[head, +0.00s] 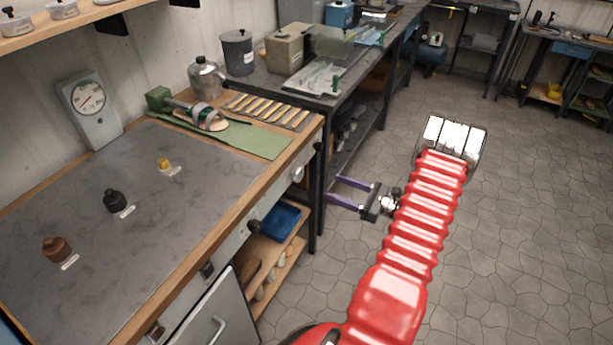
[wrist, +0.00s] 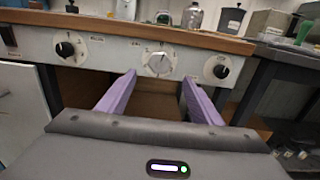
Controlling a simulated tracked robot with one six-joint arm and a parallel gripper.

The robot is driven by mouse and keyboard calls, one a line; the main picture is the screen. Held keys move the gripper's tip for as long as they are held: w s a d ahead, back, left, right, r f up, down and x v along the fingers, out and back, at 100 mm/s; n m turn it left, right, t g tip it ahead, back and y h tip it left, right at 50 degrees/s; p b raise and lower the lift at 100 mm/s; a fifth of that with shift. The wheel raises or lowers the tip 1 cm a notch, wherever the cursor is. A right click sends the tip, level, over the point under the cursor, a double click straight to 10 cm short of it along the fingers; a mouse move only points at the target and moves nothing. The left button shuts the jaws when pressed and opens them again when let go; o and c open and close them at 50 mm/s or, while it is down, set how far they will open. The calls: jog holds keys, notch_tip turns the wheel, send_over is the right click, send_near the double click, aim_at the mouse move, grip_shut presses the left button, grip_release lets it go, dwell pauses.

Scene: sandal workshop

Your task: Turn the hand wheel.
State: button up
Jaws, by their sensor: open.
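A pale, round wheel-like knob (wrist: 158,63), which looks like the hand wheel, sits on the bench's front panel between two black knobs. It also shows in the head view (head: 297,174) near the bench's right end. My gripper (head: 333,190) has two purple fingers, spread apart and empty, pointing at the panel from the right. In the wrist view, my gripper (wrist: 159,79) has its fingertips to either side of the wheel and slightly below it, with a gap before the panel. Nothing hides the wheel there.
Black knobs (wrist: 65,48) and (wrist: 220,69) flank the wheel. Below the panel is an open shelf with a blue tray (head: 277,221). A dark metal table (head: 300,90) stands beyond the bench. The tiled floor (head: 530,220) to the right is clear.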

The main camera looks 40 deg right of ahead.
aim_at(301, 175)
jog(key=x, duration=1.2)
jog(key=shift+c, duration=0.6)
jog(key=c, duration=0.9)
jog(key=shift+n, duration=1.7)
